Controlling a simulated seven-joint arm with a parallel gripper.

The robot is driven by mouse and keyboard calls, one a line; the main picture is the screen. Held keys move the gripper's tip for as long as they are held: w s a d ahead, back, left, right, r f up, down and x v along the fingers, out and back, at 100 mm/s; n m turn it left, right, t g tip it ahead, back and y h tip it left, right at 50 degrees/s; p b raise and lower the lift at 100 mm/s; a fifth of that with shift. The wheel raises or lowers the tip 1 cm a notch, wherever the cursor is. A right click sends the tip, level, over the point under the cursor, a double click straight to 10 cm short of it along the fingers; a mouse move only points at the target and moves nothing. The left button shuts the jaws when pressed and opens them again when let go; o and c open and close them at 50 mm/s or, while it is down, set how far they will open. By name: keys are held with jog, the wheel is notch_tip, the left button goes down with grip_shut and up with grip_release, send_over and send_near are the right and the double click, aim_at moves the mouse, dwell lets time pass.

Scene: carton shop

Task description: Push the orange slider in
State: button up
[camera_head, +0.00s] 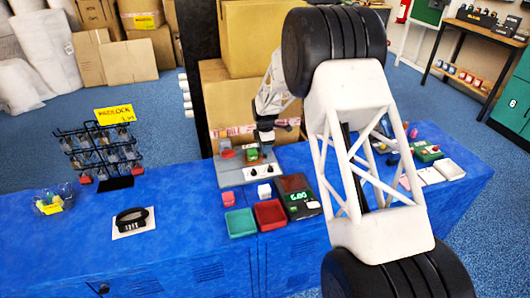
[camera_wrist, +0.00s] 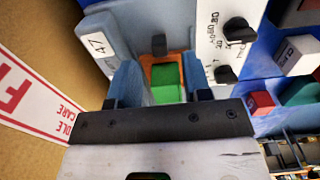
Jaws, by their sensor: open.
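In the wrist view an orange piece (camera_wrist: 177,58), which looks like the slider, shows around a bright green block (camera_wrist: 166,84) on a grey panel (camera_wrist: 95,22) marked 47. A dark knob stands just beyond it. My gripper (camera_wrist: 163,88) is open, with one blue-grey finger on each side of the green block; I cannot tell whether either touches. In the head view my gripper (camera_head: 263,136) is over the back of the grey panel (camera_head: 232,175), close to the green block (camera_head: 252,155). The slider's near side is hidden.
A cardboard box (camera_head: 220,95) stands close behind the panel. Green (camera_head: 240,222) and red (camera_head: 269,214) trays and a dark device (camera_head: 297,196) with a green display lie in front. A padlock rack (camera_head: 95,150) stands at left. Blue worktop between rack and panel is mostly clear.

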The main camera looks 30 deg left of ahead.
jog(key=shift+f, duration=1.65)
grip_shut()
